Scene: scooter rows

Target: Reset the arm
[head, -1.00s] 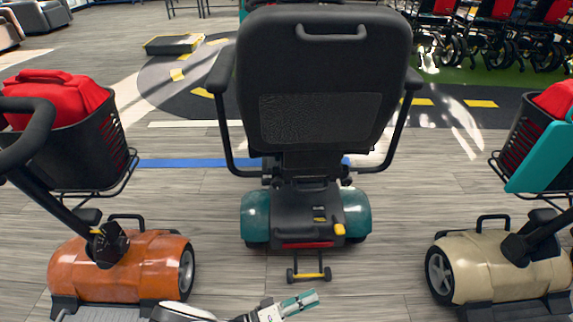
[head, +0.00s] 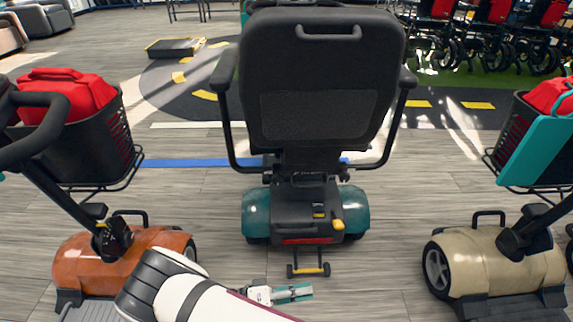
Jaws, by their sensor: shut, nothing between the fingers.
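My gripper (head: 294,293) is at the bottom middle of the head view, with teal fingers pointing right. It is shut and empty. My arm, white and black, reaches in from the bottom edge, in front of the orange scooter's right side. A teal scooter (head: 254,213) with a black seat (head: 320,80) stands ahead with its back to me. Its yellow-and-black rear stand wheels (head: 308,270) are just above my gripper in the picture. I cannot tell the gap in depth between them.
An orange scooter (head: 85,262) with a red bag (head: 65,95) in its basket stands left. A beige scooter (head: 495,255) with a basket stands right. Grey floor (head: 390,265) shows between the scooters. Several wheelchairs (head: 490,35) stand far right, and a low platform (head: 174,47) lies far left.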

